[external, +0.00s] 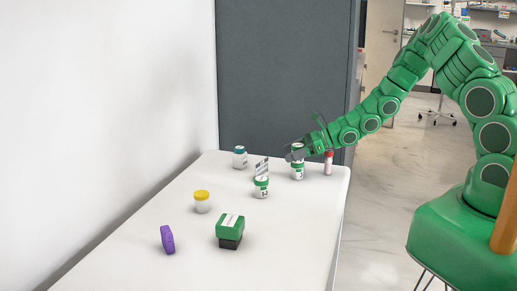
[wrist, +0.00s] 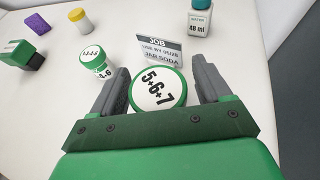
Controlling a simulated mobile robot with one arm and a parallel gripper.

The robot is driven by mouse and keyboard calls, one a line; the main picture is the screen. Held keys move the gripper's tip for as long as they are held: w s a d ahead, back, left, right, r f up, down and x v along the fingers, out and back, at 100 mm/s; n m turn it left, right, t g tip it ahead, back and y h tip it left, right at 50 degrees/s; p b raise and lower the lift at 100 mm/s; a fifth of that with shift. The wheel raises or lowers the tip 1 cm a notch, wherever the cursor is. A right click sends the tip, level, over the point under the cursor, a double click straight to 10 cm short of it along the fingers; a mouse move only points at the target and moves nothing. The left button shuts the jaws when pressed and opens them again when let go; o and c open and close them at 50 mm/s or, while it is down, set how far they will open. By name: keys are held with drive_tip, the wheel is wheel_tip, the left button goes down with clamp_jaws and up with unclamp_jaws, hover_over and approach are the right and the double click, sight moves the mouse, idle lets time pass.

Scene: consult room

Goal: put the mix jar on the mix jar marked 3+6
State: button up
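In the wrist view, a mix jar with a green lid marked 5+6+7 (wrist: 158,88) is between the fingers of my gripper (wrist: 160,80). I cannot tell whether both fingers press on it. In the external view, my gripper (external: 298,154) is at the far right of the table, at the upper part of what looks like two jars one above the other. The lower jar (external: 297,172) is white and green; whether the two touch is unclear. Another green-lidded jar (external: 262,188) stands to the left; it also shows in the wrist view (wrist: 98,58), its side label partly readable as 4+6.
A sign card (wrist: 160,50) stands near the jars. A blue-capped water bottle (external: 240,158), a red-capped tube (external: 328,163), a yellow-lidded cup (external: 202,203), a green box (external: 230,228) and a purple item (external: 167,240) stand on the white table (external: 290,220). Its front right is clear.

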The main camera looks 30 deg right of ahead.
drive_tip(key=shift+r, duration=0.1)
drive_tip(key=shift+s+d+r, duration=0.1)
drive_tip(key=shift+d, duration=0.1)
drive_tip(key=v, duration=1.1)
drive_tip(key=shift+s+d, duration=0.2)
drive_tip(key=shift+r, duration=0.1)
